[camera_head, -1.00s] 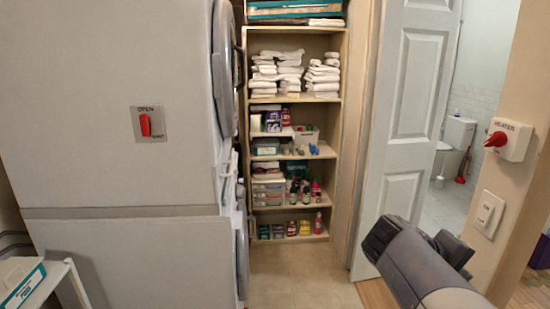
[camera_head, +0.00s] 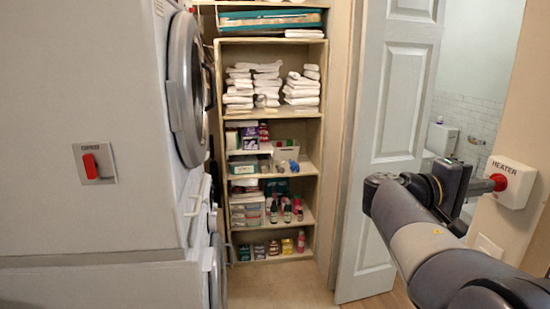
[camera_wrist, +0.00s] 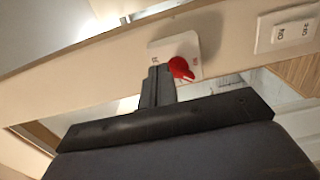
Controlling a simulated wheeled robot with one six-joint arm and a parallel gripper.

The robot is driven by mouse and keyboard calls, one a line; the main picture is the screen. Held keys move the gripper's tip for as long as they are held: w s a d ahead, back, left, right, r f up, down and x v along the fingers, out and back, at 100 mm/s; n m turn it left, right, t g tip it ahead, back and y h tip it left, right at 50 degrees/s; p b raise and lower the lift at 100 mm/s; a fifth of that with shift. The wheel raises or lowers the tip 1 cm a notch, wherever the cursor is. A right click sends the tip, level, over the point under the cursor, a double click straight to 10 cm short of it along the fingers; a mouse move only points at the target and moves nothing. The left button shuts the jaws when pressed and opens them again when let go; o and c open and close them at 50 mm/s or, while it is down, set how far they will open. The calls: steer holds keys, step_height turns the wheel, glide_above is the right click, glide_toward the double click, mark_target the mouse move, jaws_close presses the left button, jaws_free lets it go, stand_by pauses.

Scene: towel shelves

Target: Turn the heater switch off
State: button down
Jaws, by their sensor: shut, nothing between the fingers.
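The heater switch is a white box (camera_head: 520,183) marked HEATER with a red knob (camera_head: 498,182), on the wall at the right of the head view. In the wrist view its white plate (camera_wrist: 207,42) and red knob (camera_wrist: 181,69) show just beyond the fingers. My gripper (camera_head: 486,186) is shut and empty, with its fingertips right at the knob's left side. In the wrist view the shut fingers of my gripper (camera_wrist: 158,72) stand close beside the knob. I cannot tell whether they touch it.
A white switch plate (camera_wrist: 285,30) sits on the same wall, partly hidden behind my arm in the head view. A panelled door (camera_head: 395,110) stands open left of it. Shelves (camera_head: 272,175) with towels and bottles are behind. A red switch (camera_head: 91,164) is on the machine at left.

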steer(key=shift+w+d, duration=0.15)
steer(key=shift+d, duration=1.25)
steer(key=shift+w+d, duration=0.1)
steer(key=shift+d, duration=1.25)
steer(key=shift+w+f+b, duration=0.3)
steer(key=shift+w+b, duration=0.15)
steer(key=shift+w, duration=0.1)
steer(key=shift+s+f+b, duration=0.15)
steer(key=shift+f+b, duration=0.55)
steer(key=shift+b, duration=0.85)
steer(key=shift+f+b, duration=0.6)
steer(key=shift+b, duration=0.7)
steer(key=shift+s+f+b, duration=0.15)
steer(key=shift+f+b, duration=0.05)
steer(key=shift+b, duration=0.2)
steer(key=shift+s, duration=0.1)
steer(key=a+b, duration=0.1)
steer(key=a, duration=0.5)
steer(key=shift+s, duration=0.25)
